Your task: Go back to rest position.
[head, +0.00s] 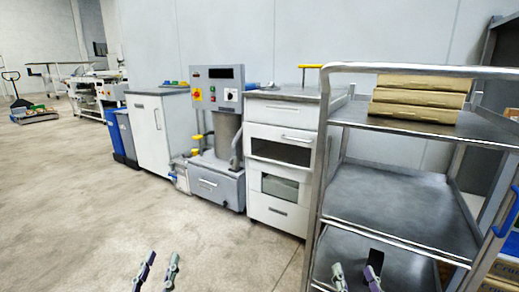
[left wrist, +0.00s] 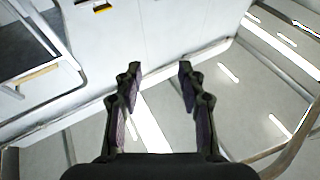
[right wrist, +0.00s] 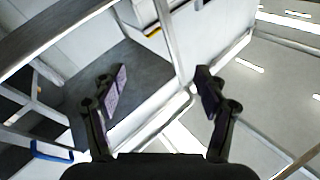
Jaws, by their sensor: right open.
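My left gripper (head: 160,262) shows at the bottom edge of the head view, over bare concrete floor. Its two fingers stand apart with nothing between them, also in the left wrist view (left wrist: 158,72). My right gripper (head: 354,271) shows at the bottom edge, in front of the lower shelf of the metal cart (head: 398,195). Its fingers are spread and empty, also in the right wrist view (right wrist: 160,75). Both arms behind the fingertips are outside the head view.
The cart stands close on the right, with stacked tan boxes (head: 417,97) on its top shelf. A white drawer cabinet (head: 282,110), a grey machine (head: 218,150), a white cabinet (head: 150,130) and a blue bin (head: 110,133) line the wall. The floor at left (head: 60,220) is clear.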

